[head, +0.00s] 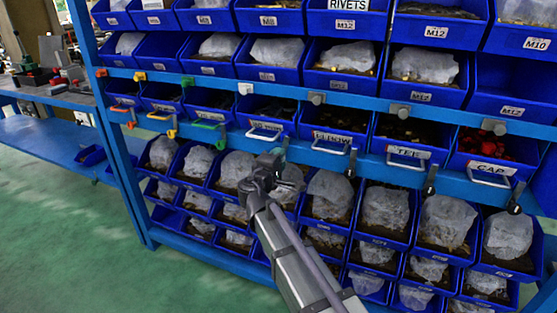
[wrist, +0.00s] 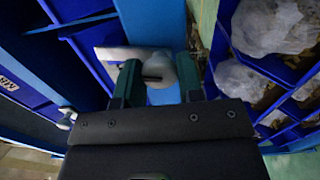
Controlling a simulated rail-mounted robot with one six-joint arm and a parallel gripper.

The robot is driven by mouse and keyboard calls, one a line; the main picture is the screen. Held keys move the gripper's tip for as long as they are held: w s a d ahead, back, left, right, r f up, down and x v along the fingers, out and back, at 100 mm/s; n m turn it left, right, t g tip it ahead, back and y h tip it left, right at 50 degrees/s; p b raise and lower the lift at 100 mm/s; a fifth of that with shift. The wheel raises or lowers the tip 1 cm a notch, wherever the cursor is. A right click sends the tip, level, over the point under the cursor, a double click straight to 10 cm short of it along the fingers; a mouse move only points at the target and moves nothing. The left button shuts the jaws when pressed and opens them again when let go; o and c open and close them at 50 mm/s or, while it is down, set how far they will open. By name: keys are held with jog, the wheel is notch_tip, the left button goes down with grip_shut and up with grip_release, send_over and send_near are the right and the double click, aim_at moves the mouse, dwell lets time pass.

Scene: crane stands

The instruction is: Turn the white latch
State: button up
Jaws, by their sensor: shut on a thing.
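The white latch (wrist: 157,65) is a rounded white knob with a dark slot, seen in the wrist view between the two dark green fingers of my gripper (wrist: 159,80). The fingers are shut on it from both sides. In the head view my gripper (head: 273,163) is at the lower blue rail, just below a white drawer handle (head: 264,132). There the gripper hides the held latch. Another white latch (head: 245,88) is on the upper rail, apart from the gripper.
Blue bins with bagged parts fill the rack above and below the rails (head: 365,104). Orange and green latches (head: 221,143) are to the left, grey and dark ones to the right. A white handle piece (wrist: 117,52) lies close to my left finger. Open green floor (head: 60,225) is at left.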

jog(key=shift+n, duration=1.2)
jog(key=o, duration=0.9)
jog(key=v, duration=1)
jog(key=shift+s+a, duration=0.15)
jog(key=shift+s, duration=0.25)
